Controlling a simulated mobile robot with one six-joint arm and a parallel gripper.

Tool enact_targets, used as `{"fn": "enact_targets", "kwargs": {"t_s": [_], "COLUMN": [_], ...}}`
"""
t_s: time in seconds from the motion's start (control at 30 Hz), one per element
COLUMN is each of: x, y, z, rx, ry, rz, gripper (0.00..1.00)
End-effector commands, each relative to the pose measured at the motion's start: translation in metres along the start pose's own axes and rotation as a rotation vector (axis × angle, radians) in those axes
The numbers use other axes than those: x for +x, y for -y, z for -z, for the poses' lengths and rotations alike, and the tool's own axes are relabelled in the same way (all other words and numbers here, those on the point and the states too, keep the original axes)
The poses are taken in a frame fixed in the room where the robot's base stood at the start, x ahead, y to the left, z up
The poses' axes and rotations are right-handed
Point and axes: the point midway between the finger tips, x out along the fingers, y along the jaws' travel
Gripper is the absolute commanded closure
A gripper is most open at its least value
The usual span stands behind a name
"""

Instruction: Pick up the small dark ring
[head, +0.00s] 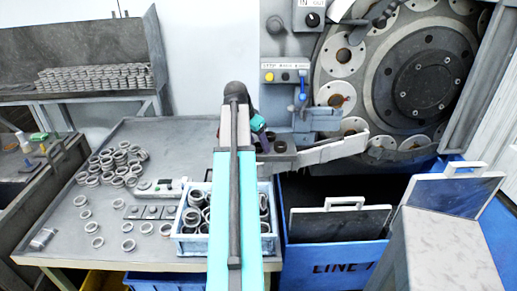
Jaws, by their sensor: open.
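My arm reaches forward over the table, and its end with my gripper (263,140) is near the grinder's feed area. The fingers are small and partly hidden behind my own arm, so their gap is hard to make out. A small dark ring (280,146) sits on the grey ledge by the grinder's chute, just right of my gripper. Another dark ring shape shows close to the fingers, partly covered. I cannot tell whether the fingers touch either one.
The ring grinder (425,85) with its large round disc stands at the right. Many grey rings (120,160) lie on the table (150,128). A blue crate of rings (190,246) is partly behind my arm. A blue bin (335,250) stands right.

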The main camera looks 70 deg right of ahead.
Motion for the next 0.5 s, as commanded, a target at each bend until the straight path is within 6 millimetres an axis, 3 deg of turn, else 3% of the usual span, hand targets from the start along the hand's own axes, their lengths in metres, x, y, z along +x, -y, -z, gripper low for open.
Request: {"fn": "enact_targets", "kwargs": {"t_s": [0.1, 0.37, 0.5], "x": [-0.0001, 0.0000, -0.0001], "y": [-0.0002, -0.0003, -0.0003], "z": [0.0001, 0.0003, 0.0005], "rx": [0.000, 0.000, 0.001], "ry": [0.000, 0.000, 0.000], "rz": [0.000, 0.000, 0.000], "gripper": [0.45, 0.88, 0.88]}}
